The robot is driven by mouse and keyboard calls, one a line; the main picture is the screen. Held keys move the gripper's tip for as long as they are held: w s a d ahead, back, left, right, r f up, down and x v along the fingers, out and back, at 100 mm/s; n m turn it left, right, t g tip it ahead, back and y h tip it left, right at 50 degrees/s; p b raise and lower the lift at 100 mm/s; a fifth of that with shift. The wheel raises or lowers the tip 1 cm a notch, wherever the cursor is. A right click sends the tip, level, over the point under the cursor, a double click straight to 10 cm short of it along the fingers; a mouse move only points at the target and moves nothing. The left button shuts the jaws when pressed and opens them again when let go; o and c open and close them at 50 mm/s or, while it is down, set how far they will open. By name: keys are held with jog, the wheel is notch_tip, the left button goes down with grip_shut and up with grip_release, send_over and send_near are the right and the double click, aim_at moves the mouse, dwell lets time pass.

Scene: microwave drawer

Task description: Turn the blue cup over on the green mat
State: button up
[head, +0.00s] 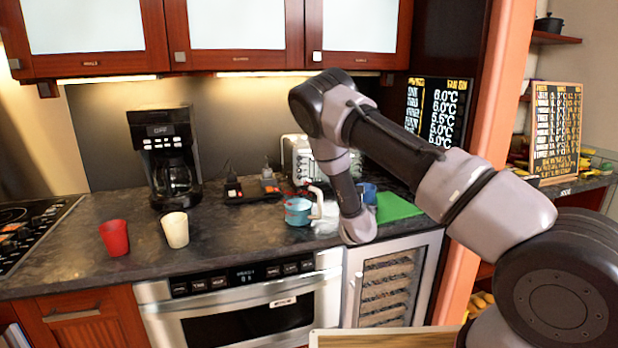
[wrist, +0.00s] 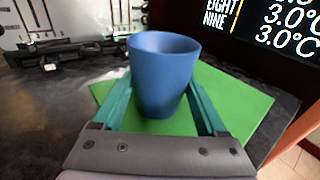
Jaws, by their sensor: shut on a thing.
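The blue cup (wrist: 163,75) is between the two teal fingers of my gripper (wrist: 162,90) in the wrist view. My gripper is shut on it. The cup is upright, its wide open rim at the top and its narrower base down. In the head view the blue cup (head: 370,193) shows only in part beside my arm, which hides my fingers. The green mat (wrist: 245,108) lies under and behind the cup in the wrist view; it also shows in the head view (head: 399,208). I cannot tell whether the cup's base touches the mat.
A teal pot (head: 297,211) stands left of my wrist, with a toaster (head: 297,160) behind. A cream cup (head: 175,230), a red cup (head: 114,238) and a coffee maker (head: 167,160) stand further left. A temperature board (head: 437,108) stands behind the mat.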

jog(key=shift+c, duration=0.7)
notch_tip(320, 180, up, 10)
dwell(0.4)
jog(key=m, duration=0.4)
jog(key=shift+m, duration=0.8)
jog(key=shift+y, duration=0.4)
jog(key=m, duration=0.5)
jog(key=shift+m+t, duration=0.3)
jog(key=shift+t, duration=0.1)
